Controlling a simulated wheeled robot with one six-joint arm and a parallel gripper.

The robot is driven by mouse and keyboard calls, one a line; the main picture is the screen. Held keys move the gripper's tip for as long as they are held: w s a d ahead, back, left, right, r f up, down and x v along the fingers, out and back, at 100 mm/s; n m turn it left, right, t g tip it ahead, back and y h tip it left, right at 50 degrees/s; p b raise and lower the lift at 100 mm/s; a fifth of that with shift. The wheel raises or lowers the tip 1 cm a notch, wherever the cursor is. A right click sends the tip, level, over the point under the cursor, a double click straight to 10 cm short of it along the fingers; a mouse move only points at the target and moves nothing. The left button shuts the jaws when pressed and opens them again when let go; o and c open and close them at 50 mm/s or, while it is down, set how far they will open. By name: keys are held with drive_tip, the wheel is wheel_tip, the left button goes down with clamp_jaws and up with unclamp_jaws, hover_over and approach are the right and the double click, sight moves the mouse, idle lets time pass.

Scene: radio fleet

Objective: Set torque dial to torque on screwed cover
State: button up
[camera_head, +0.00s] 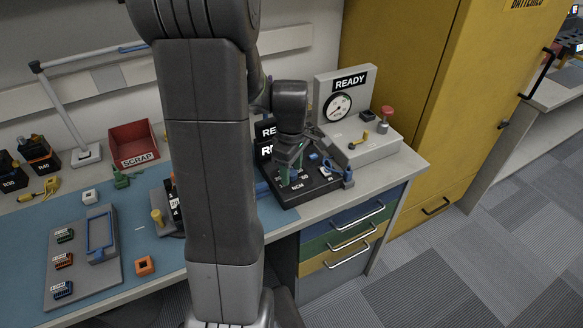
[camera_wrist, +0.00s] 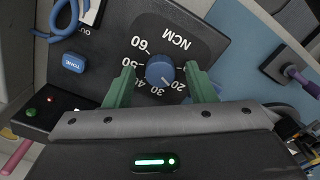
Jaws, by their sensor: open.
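The torque dial (camera_wrist: 160,70) is a round blue knob on a black panel marked NCM, with numbers around it including 20, 30, 40, 50 and 60. A light pointer mark on the knob faces the 30 side. My gripper (camera_wrist: 161,84) is open, with its green fingers on either side of the dial and gaps between. In the head view my gripper (camera_head: 290,176) is over the black NCM unit (camera_head: 318,186), and its fingers hide the dial. I cannot make out a screwed cover or its torque value.
A grey READY station (camera_head: 378,150) with a gauge and red knob stands behind the unit. A blue TONE button (camera_wrist: 74,63) is left of the dial in the wrist view. A red SCRAP bin (camera_head: 134,143) and a grey tray (camera_head: 60,285) stand left. Blue mat (camera_head: 130,235) is partly clear.

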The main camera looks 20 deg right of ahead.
sight(291, 172)
wheel_tip(291, 172, up, 14)
drive_tip(key=shift+p, duration=0.4)
drive_tip(key=shift+f, duration=0.15)
idle(0.3)
wheel_tip(291, 172, down, 14)
drive_tip(key=shift+r+b, duration=0.15)
drive_tip(key=shift+b, duration=0.25)
idle(0.4)
